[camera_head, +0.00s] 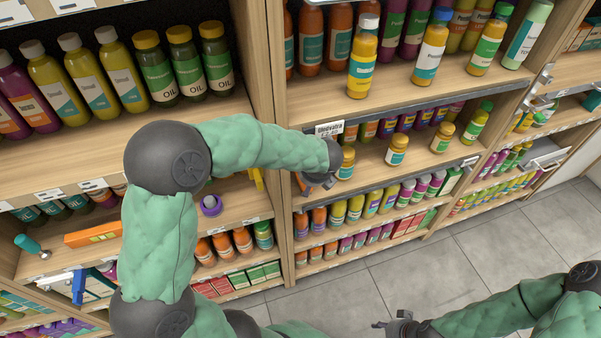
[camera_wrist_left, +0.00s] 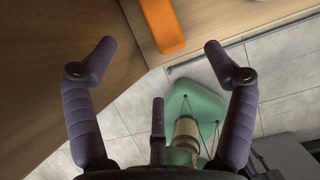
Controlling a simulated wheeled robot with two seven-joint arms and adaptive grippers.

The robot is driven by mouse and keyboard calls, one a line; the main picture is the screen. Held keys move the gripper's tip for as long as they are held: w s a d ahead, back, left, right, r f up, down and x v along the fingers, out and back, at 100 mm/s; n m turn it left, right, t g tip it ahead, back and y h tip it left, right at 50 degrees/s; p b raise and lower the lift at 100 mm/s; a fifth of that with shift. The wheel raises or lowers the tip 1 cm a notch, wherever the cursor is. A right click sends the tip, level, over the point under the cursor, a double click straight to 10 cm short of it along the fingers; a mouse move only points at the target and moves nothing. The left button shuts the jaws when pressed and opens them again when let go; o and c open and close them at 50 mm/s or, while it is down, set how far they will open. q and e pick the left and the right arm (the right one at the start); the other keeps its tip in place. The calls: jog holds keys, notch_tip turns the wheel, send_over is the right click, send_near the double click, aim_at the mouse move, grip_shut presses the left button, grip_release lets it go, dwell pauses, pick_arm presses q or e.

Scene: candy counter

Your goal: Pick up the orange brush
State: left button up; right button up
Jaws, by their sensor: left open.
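An orange, flat, round-ended object (camera_wrist_left: 160,24), likely the orange brush, shows at the top of the left wrist view against a wooden panel; its upper end is cut off by the frame. My left gripper (camera_wrist_left: 146,58) is open and empty, with its fingers spread apart and the orange object beyond them, not touching. In the head view my left gripper (camera_head: 318,180) is beside the upright between two shelf bays, partly hidden by its own wrist. My right gripper (camera_head: 392,325) is low at the bottom edge, small, and its jaw state is unclear.
Shelves of bottles stand close around my left arm. A yellow-capped bottle (camera_head: 346,163) is just right of my left gripper. A purple-topped item (camera_head: 210,205) and an orange box (camera_head: 92,235) sit on the left bay's shelf. The tiled floor (camera_head: 420,285) is clear.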

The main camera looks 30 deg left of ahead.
aim_at(303, 185)
pick_arm(q)
jog(key=a+f, duration=0.1)
jog(key=w+a+f+b, duration=0.2)
jog(key=f, duration=0.1)
jog(key=b+x, duration=0.1)
jog(key=x, duration=0.1)
jog(key=b+x, duration=0.1)
jog(key=x, duration=0.2)
jog(key=shift+w+b, duration=0.25)
jog(key=shift+b, duration=0.1)
jog(key=c, duration=1.3)
